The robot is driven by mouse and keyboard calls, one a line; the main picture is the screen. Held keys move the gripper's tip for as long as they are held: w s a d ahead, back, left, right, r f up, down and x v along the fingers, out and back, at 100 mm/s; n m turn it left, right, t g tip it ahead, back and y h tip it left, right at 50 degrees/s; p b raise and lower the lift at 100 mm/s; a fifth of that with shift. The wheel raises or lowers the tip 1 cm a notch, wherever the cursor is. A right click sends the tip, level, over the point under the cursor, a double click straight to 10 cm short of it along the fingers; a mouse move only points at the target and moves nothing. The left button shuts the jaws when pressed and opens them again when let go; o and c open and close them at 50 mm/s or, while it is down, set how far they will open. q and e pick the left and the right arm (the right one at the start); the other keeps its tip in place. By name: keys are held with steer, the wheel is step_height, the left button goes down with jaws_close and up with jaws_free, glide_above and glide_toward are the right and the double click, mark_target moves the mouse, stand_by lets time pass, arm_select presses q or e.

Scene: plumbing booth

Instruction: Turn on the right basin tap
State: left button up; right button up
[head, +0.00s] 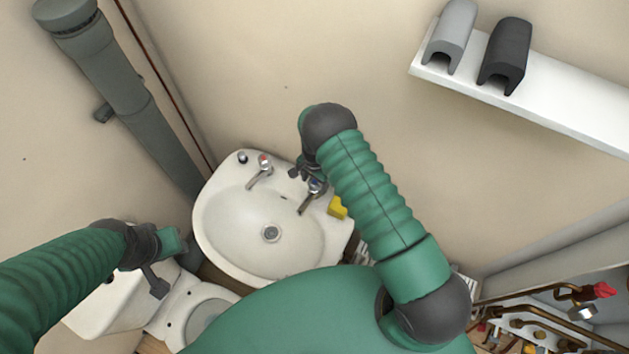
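The white basin (222,222) stands in the corner against the wall, with two chrome taps on its back edge. The right basin tap (308,199) has a blue mark, and its spout points down and left over the bowl. The left tap (261,172) has a red mark. My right gripper (307,178) is right at the top of the right tap and partly hides it. Whether it touches the tap, and whether its fingers are open, I cannot tell. My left gripper (168,270) hangs over the toilet area, left of the basin, its opening unclear.
A yellow block (338,208) sits on the basin's right edge, close to the right tap. A toilet (200,308) is at lower left. A grey pipe (135,110) runs down the left wall. A white shelf (560,95) is at upper right. Copper pipework (530,300) is at lower right.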

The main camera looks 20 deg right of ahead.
steer(key=c, duration=1.3)
steer(key=shift+o, duration=0.2)
steer(key=shift+w, duration=0.1)
